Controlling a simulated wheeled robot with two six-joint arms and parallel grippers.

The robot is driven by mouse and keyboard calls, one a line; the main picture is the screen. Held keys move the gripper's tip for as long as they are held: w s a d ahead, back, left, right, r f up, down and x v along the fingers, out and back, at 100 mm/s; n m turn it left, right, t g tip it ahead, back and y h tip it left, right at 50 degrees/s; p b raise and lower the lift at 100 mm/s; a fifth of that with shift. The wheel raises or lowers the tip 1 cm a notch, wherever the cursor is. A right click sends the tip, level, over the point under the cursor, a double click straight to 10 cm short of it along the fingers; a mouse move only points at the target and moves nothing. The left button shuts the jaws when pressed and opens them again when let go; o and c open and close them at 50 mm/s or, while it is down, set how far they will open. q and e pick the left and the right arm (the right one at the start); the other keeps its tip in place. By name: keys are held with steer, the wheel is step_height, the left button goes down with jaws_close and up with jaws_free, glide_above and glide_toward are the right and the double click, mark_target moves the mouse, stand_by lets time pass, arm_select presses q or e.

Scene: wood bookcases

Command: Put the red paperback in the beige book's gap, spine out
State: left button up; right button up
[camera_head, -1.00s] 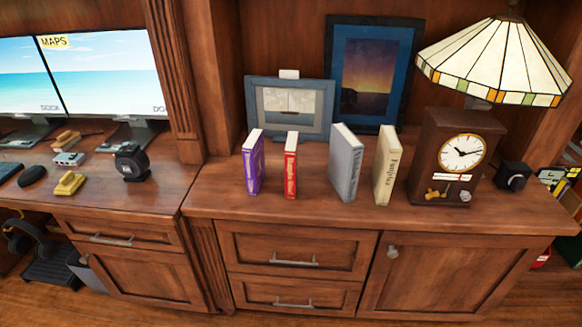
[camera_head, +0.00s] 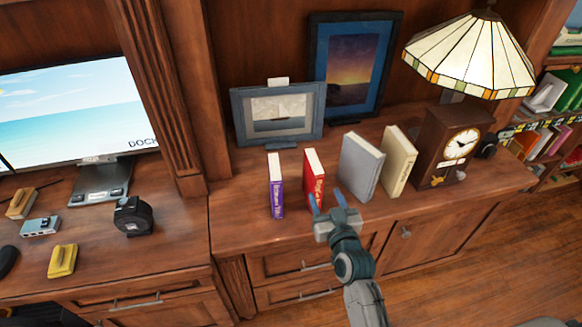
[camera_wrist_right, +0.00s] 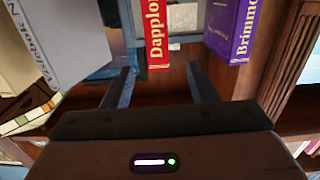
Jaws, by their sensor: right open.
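The red paperback (camera_head: 314,176) stands upright on the wooden counter, its titled spine facing me; its spine shows in the right wrist view (camera_wrist_right: 157,35). The beige book (camera_head: 399,160) stands upright at the right of the row, a narrow space between it and the grey book (camera_head: 361,166). My right gripper (camera_head: 326,197) is open and empty in front of the red paperback, fingers pointing at its lower spine. In the right wrist view the open fingers (camera_wrist_right: 159,70) lie below the red spine, with no contact visible. My left gripper is not in view.
A purple book (camera_head: 276,186) stands left of the red one. Framed pictures (camera_head: 278,115) stand behind, and a clock (camera_head: 452,150) and lamp (camera_head: 475,55) are to the right. A shelf of books (camera_head: 555,140) is at far right. Counter room is clear between the red and grey books.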

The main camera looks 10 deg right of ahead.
mark_target(316, 165)
steer(key=w, duration=0.1)
steer(key=w+p, duration=0.1)
steer(key=w, duration=0.1)
steer(key=w+r+p, duration=0.1)
steer(key=w, duration=0.1)
steer(key=shift+w+d+r, duration=0.1)
steer(key=shift+d, duration=0.2)
steer(key=shift+w+a, duration=0.1)
steer(key=shift+w, duration=0.2)
steer(key=shift+w+a+r+p, duration=0.1)
steer(key=shift+w+a+p, duration=0.05)
steer(key=shift+w+p, duration=0.15)
steer(key=w+p, duration=0.1)
steer(key=w, duration=0.2)
steer(key=shift+w+r+p, duration=0.1)
steer(key=shift+w+p, duration=0.05)
steer(key=shift+p, duration=0.15)
steer(key=shift+w+f, duration=0.25)
steer(key=shift+w, duration=0.35)
steer(key=shift+s+a+r, duration=0.1)
steer(key=shift+c, duration=1.1)
jaws_close()
